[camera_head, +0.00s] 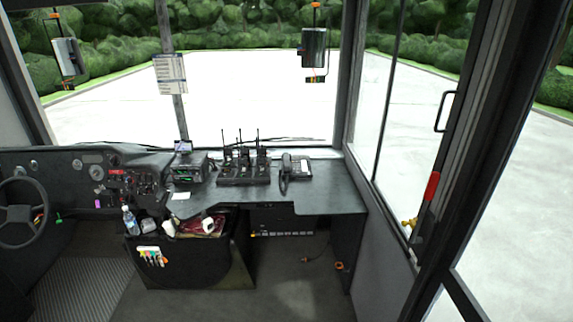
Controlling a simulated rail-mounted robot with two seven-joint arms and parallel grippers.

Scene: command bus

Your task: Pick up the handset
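A dark desk telephone (299,166) sits on the right part of the desk, close to the windscreen. Its black handset (285,173) lies along the left side of the phone and seems to rest on it. Neither of my grippers shows in the head view, so nothing is seen touching the phone or the handset.
Several handheld radios stand in a charger (243,170) just left of the phone. A boxy device (187,168) is farther left. The desk top (325,199) in front and right of the phone is clear. A steering wheel (22,212) is far left; a window wall bounds the right.

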